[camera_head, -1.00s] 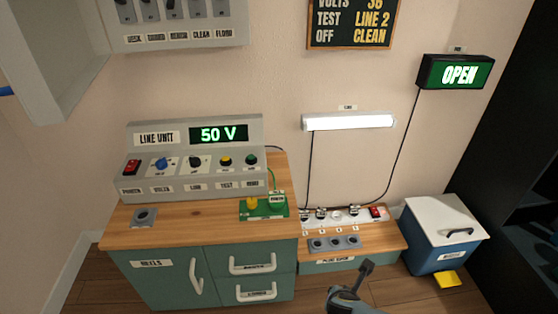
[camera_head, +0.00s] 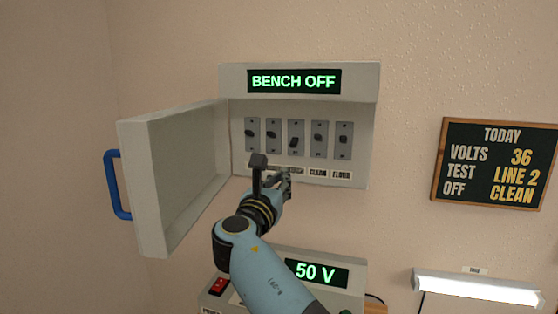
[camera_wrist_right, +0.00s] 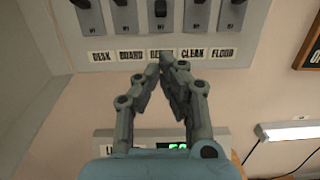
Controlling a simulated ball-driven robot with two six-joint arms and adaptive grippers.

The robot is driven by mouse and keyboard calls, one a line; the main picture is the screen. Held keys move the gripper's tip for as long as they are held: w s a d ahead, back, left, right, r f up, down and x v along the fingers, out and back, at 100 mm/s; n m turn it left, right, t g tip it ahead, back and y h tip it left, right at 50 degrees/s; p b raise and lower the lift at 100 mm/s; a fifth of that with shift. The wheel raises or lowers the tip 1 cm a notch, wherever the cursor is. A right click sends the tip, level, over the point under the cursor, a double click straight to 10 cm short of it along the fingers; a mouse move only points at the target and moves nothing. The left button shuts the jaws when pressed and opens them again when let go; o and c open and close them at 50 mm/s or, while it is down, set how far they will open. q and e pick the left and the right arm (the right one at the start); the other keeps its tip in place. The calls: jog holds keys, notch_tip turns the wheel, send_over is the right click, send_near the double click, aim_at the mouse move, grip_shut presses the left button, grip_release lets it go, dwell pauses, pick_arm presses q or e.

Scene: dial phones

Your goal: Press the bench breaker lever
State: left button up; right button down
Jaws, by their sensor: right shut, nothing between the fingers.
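The breaker box (camera_head: 370,130) hangs on the wall with its door swung open to the left. Its display (camera_head: 293,81) reads "BENCH OFF". The bench breaker lever (camera_head: 294,143) is the middle one of the row and sits lower than its neighbours; it also shows at the top of the right wrist view (camera_wrist_right: 160,10). My right gripper (camera_head: 286,174) is shut and empty, just below the levers, in front of the label strip. In the right wrist view its fingertips (camera_wrist_right: 167,62) meet over the "BENCH" label, apart from the lever. My left gripper is not in view.
Other breaker levers (camera_head: 272,135) stand close on both sides of the bench lever. The open door (camera_head: 183,170) with its blue handle (camera_head: 117,185) stands out on the left. The line unit (camera_head: 358,270) showing "50 V" is below. A chalkboard (camera_head: 497,163) hangs right.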

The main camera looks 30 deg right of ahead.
jog(key=shift+w+r, duration=0.1)
jog(key=shift+r, duration=0.2)
jog(key=b, duration=0.3)
send_near(294, 155)
jog(key=x, duration=0.5)
jog(key=shift+w+d+f, duration=0.1)
jog(key=shift+f, duration=0.05)
jog(key=shift+w+d, duration=0.4)
jog(key=shift+r, duration=0.2)
